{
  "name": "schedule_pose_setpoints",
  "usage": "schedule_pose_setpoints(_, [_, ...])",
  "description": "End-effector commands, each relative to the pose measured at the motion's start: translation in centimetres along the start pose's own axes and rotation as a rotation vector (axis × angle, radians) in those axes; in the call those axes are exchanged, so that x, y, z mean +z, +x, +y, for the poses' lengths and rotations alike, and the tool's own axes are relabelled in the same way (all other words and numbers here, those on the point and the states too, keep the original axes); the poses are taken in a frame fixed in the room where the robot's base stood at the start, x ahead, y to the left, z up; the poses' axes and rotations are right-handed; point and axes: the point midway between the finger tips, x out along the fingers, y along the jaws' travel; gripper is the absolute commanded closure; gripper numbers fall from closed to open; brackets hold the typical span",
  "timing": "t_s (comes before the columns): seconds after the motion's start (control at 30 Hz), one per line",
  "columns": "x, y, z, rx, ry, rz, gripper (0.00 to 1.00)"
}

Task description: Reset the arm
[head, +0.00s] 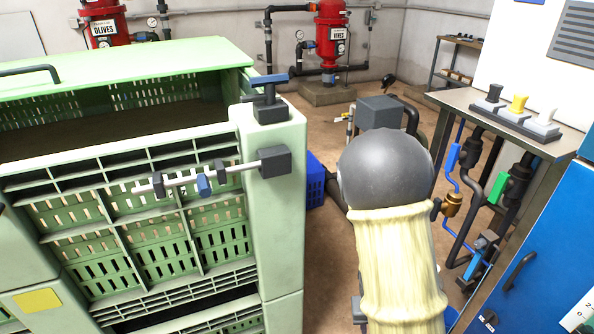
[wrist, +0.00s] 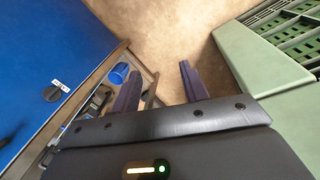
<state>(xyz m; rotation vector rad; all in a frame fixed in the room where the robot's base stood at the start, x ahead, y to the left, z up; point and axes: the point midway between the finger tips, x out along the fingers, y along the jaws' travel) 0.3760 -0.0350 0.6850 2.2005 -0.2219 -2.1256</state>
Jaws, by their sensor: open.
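My gripper (wrist: 160,84) shows in the wrist view with its two dark fingers apart and nothing between them. It points down over the brown floor, between a blue cabinet on the left and a green crate unit on the right. In the head view my arm rises in the middle with a pale ribbed sleeve and a grey rounded joint. The arm hides the gripper in that view.
The green crate unit (head: 270,220) stands close on the left, with a bar and clamps on its front. Red filter tanks (head: 330,35) stand at the back. Bare floor (head: 320,250) lies between.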

Motion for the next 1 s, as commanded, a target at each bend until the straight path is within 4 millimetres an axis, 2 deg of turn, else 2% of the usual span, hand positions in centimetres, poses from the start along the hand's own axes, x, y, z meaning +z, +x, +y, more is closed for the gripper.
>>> schedule_pose_setpoints(0.03, [-0.1,-1.4,-0.4,-0.038,0.006,0.019,0.56])
schedule_pose_setpoints(0.3, [0.7,-7.9,-1.7,-0.158,-0.004,0.099,0.56])
schedule_pose_setpoints(0.5, [1.6,-11.2,-1.6,-0.173,-0.019,0.15,0.56])
schedule_pose_setpoints(0.73, [2.5,-13.9,-1.2,-0.158,-0.032,0.203,0.56])
schedule_pose_setpoints(1.0, [2.3,-18.3,-0.6,-0.159,-0.032,0.196,0.56])
